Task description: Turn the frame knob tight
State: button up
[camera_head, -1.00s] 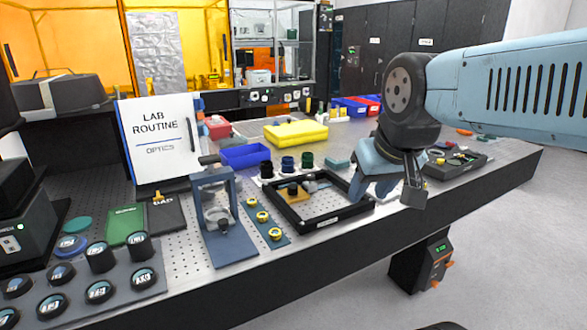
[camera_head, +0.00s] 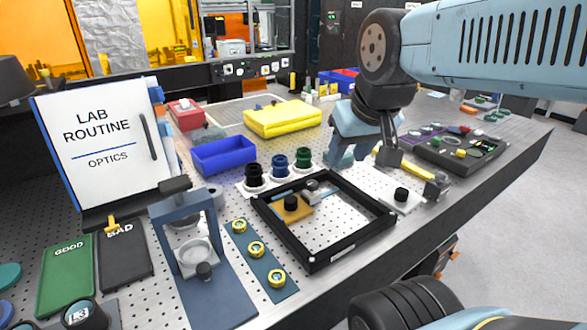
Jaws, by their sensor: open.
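A blue-grey upright frame (camera_head: 186,250) stands at the front left of the perforated bench. Another dark piece (camera_head: 175,186) tops the frame. How tight the knob is cannot be seen. My gripper (camera_head: 364,158) is open over the right part of the bench, behind the black square frame, well to the right of and apart from the blue-grey frame. I see nothing held between its fingers.
A black square frame (camera_head: 327,258) and a blue strip with brass rings (camera_head: 277,299) lie right of the upright frame. A blue bin (camera_head: 224,155), yellow tray (camera_head: 283,118) and LAB ROUTINE board (camera_head: 102,143) stand behind. A white plate with a black knob (camera_head: 401,194) lies right.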

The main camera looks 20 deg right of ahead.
jog(key=shift+w+d, duration=0.1)
jog(key=shift+d, duration=0.1)
jog(key=shift+o, duration=1.3)
jog(key=shift+w, duration=0.1)
jog(key=shift+o, duration=0.4)
jog(key=shift+w+r, duration=0.1)
jog(key=shift+w, duration=0.25)
jog(key=n+g+h, duration=0.4)
jog(key=n+g, duration=0.4)
jog(key=n, duration=0.4)
send_over(311, 183)
jog(key=w+a, duration=0.3)
jog(key=a, duration=0.2)
notch_tip(311, 183, down, 7)
jog(key=x, duration=1.3)
jog(key=shift+d, duration=0.1)
